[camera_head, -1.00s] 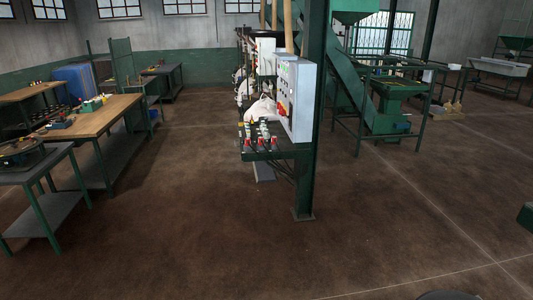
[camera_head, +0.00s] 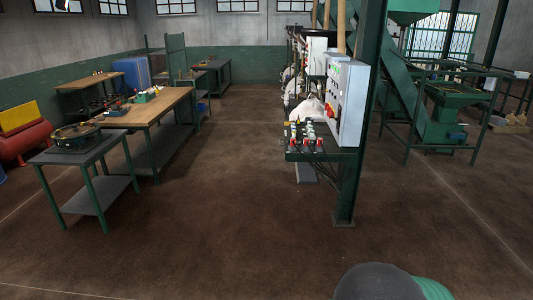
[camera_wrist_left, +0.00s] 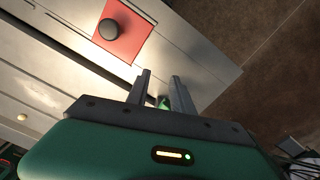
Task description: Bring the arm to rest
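My left gripper (camera_wrist_left: 160,82) shows in the left wrist view with its two grey fingers apart and a gap between them. A small green thing (camera_wrist_left: 163,102) shows between the finger bases; I cannot tell what it is or whether it touches them. Beyond the fingers is a grey metal panel (camera_wrist_left: 205,42) with a red square plate (camera_wrist_left: 124,30) that carries a black round knob (camera_wrist_left: 109,29). Neither gripper shows in the head view. My right gripper is in no view.
A control cabinet (camera_head: 347,103) and a shelf with red-tipped switches (camera_head: 318,154) stand by a green post (camera_head: 356,180). Workbenches (camera_head: 160,107) and a small table (camera_head: 68,152) stand at the left. The brown floor (camera_head: 230,210) between is open.

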